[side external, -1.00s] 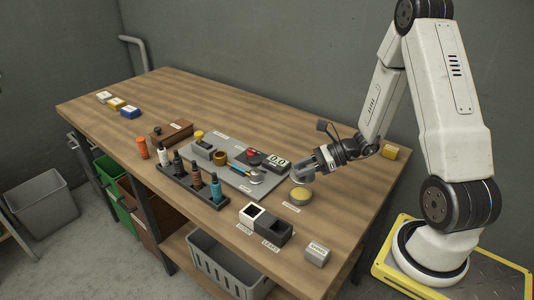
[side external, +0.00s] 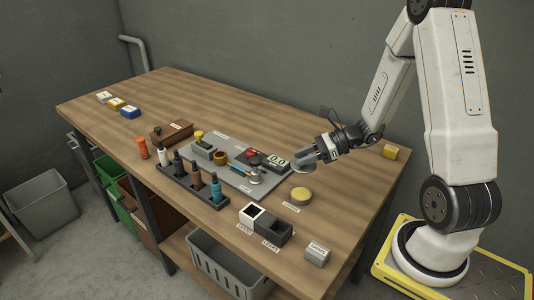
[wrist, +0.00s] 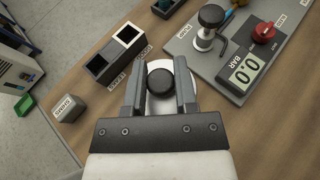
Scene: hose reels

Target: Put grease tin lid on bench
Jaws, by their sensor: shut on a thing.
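The grease tin lid (wrist: 155,66) is a pale disc with a round black knob, seen between my fingers in the wrist view. My gripper (wrist: 160,88) is shut on the knob. In the side view my gripper (side external: 305,158) holds the lid in the air above the bench (side external: 345,190). The round grease tin (side external: 301,195) stands uncovered on the bench below my gripper, with yellow grease showing in its top. In the wrist view I cannot make out the tin.
The grey board (side external: 238,182) with a gauge (side external: 277,162) and red knob lies left of my gripper. A white-and-black two-slot box (side external: 265,224) and a grey labelled block (side external: 317,254) stand near the front edge. A bottle rack (side external: 190,186) is farther left. The bench's back half is mostly clear.

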